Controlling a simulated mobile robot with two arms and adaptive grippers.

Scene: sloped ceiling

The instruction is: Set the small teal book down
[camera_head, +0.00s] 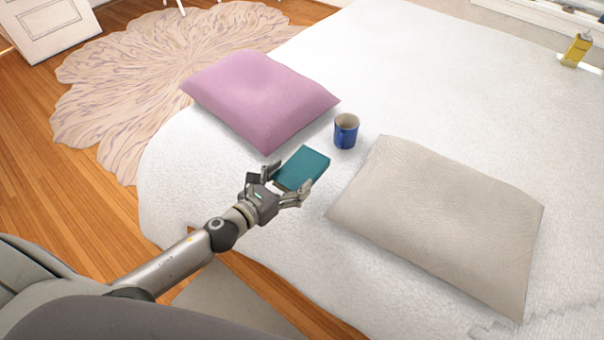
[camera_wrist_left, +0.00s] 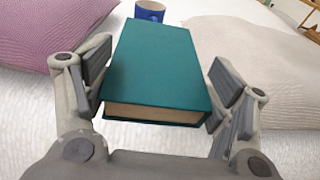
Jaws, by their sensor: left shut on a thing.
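The small teal book (camera_head: 303,168) is held by my left gripper (camera_head: 280,183) over the near part of the white bed, between the two pillows. In the left wrist view the book (camera_wrist_left: 158,68) lies flat between the two finger pads of the left gripper (camera_wrist_left: 157,98), with its page edge towards the camera. The gripper is shut on the book's sides. I cannot tell whether the book's underside touches the bed. My right gripper is not in view.
A blue mug (camera_head: 346,131) stands on the bed just beyond the book. A pink pillow (camera_head: 258,98) lies to the left and a beige pillow (camera_head: 440,222) to the right. A yellow carton (camera_head: 576,49) stands at the far right. The bed's white middle (camera_head: 400,75) is clear.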

